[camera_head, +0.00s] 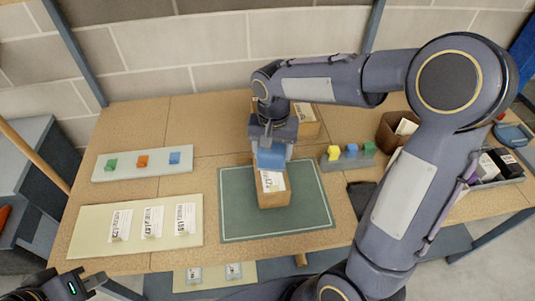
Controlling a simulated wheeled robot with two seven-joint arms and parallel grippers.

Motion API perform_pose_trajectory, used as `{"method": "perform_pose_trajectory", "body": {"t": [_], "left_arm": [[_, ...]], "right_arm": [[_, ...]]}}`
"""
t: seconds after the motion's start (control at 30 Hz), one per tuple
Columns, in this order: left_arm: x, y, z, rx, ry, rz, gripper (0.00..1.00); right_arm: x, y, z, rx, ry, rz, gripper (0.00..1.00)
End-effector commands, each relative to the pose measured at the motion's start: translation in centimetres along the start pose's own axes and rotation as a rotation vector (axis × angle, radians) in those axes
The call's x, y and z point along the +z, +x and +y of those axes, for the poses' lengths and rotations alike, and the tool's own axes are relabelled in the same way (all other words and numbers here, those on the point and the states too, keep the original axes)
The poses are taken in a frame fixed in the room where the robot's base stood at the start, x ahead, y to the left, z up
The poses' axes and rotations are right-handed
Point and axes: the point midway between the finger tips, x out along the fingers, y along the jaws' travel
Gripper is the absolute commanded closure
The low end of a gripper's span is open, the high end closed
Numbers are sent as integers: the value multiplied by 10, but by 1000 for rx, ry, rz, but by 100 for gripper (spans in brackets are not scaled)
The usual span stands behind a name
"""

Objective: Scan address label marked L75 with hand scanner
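My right arm reaches in from the right. Its gripper (271,150) points down over the middle of the table, with its fingers on either side of a blue object (270,159). That object looks like the hand scanner, but most of its shape is hidden. Just below it is a brown box (275,199) with a white address label (272,181); the label's code is too small to read surely. Three white labels, (120,225), (152,222) and (185,219), lie on a cream board. My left gripper (92,285) is at the bottom left corner, away from everything; its finger gap is unclear.
The brown box sits on a green mat (308,216). A pale tray (130,174) with coloured blocks is at left. Another box (307,125) stands behind my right gripper. Coloured blocks (351,150), a brown bin (388,137) and a grey tray (513,174) are at right.

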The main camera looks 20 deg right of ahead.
Motion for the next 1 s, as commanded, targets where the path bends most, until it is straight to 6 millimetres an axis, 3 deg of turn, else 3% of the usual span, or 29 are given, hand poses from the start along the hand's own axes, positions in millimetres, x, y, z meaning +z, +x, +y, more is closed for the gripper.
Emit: {"method": "perform_pose_trajectory", "body": {"t": [0.27,0.7,1.0], "left_arm": [[6,11,-5,0,0,-1,100],[20,40,-18,0,0,0,100],[21,42,-19,0,0,0,100]], "right_arm": [[-1,16,0,0,3,1,69],[-1,62,0,0,2,1,69],[-1,68,0,-1,2,2,69]]}}
